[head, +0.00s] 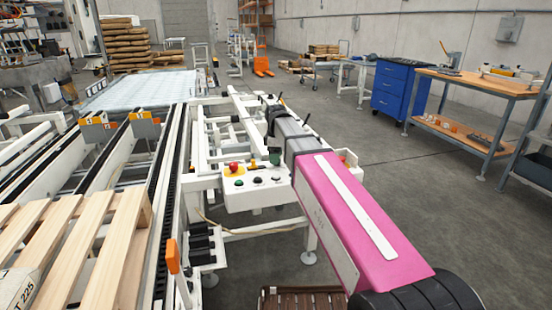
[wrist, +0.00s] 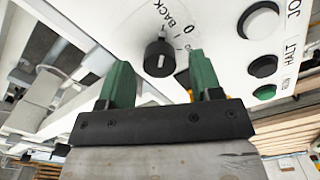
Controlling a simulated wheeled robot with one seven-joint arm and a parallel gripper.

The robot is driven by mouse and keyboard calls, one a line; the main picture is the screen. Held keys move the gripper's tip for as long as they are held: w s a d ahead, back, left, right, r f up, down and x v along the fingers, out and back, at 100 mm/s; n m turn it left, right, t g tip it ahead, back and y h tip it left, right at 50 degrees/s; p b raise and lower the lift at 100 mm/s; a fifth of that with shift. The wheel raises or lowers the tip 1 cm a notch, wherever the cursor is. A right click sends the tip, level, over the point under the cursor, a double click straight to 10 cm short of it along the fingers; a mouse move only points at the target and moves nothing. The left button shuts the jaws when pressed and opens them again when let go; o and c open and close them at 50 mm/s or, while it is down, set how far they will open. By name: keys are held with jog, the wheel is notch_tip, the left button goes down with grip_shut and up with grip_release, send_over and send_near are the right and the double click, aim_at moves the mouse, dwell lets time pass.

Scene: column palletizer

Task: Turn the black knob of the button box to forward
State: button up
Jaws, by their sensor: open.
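The black knob (wrist: 159,57) stands out from the white button box, with a white line on its face. Printed marks beside it include "BACK" and "0"; the forward mark is not readable. My gripper (wrist: 160,62) is open, its two green fingers apart, with the knob between their tips in the picture. I cannot tell whether either finger touches it. In the head view the button box (head: 244,198) is left of my pink arm, and a green finger (head: 274,157) shows at its top right edge. The knob cannot be made out clearly there.
The box also carries a red button (head: 234,167) on yellow, and green (head: 238,183), black (head: 258,180) and white (head: 278,179) buttons. Conveyor rails and a wooden pallet (head: 75,250) lie left. A blue cabinet (head: 400,90) and workbench (head: 480,85) stand right, with clear floor before them.

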jog(key=shift+f, duration=0.35)
jog(key=c, duration=0.9)
jog(key=shift+c, duration=0.2)
